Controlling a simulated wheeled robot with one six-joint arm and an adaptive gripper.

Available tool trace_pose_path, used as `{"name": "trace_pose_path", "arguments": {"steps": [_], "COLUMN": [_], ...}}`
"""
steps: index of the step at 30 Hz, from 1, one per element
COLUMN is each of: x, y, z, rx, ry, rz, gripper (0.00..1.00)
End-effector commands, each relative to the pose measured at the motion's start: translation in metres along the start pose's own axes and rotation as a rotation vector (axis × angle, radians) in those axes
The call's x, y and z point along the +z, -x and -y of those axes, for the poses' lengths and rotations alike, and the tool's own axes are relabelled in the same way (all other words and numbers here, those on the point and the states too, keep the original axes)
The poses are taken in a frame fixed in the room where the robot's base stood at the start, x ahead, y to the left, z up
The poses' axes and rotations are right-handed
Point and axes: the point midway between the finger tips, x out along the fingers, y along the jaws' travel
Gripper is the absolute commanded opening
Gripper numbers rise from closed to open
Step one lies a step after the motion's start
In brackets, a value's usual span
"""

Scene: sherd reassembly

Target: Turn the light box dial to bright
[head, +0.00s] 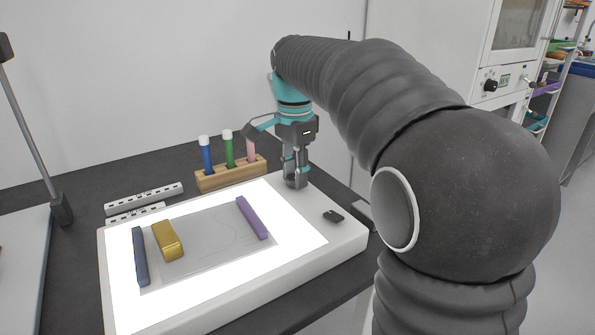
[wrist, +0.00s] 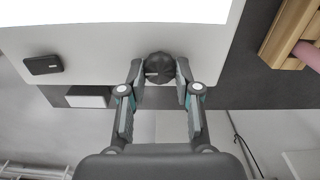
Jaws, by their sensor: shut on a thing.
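The light box (head: 350,237) lies on the dark table with its panel (head: 308,236) glowing bright white. Its dial is a round black knob (wrist: 159,67) with a light pointer line, on the white border at the box's edge in the wrist view. My gripper (wrist: 160,82) is shut on the dial, with one finger on each side of it. In the head view my gripper (head: 295,182) points down at the far right corner of the box, and its fingers hide most of the dial.
On the panel lie a dark blue bar (head: 140,256), a gold block (head: 168,240), a purple bar (head: 252,218) and a clear sheet. A small black object (head: 333,216) sits on the right border. A wooden rack (head: 215,181) with colored tubes stands close behind the box.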

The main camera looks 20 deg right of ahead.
Motion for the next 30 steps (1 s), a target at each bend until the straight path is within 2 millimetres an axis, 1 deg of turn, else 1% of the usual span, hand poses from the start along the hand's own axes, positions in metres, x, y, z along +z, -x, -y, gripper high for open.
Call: {"name": "trace_pose_path", "arguments": {"steps": [1,7,21,22,23,24,30], "x": [0.0001,0.0003,0.0006,0.0005,0.0005,0.0004,-0.0004], "y": [0.0012,0.0014,0.0018,0.0018,0.0018,0.0017,0.001], "z": [0.0024,0.0024,0.0026,0.0026,0.0026,0.0024,0.0009], "rx": [-0.009,-0.01,-0.011,-0.011,-0.011,-0.01,-0.006], "ry": [-0.015,-0.059,-0.07,-0.07,-0.07,-0.07,-0.071], "rz": [-0.001,-0.001,0.0,0.0,0.0,0.0,0.0], "gripper": [0.0,0.0,0.0,0.4,0.47,0.57,0.57]}}
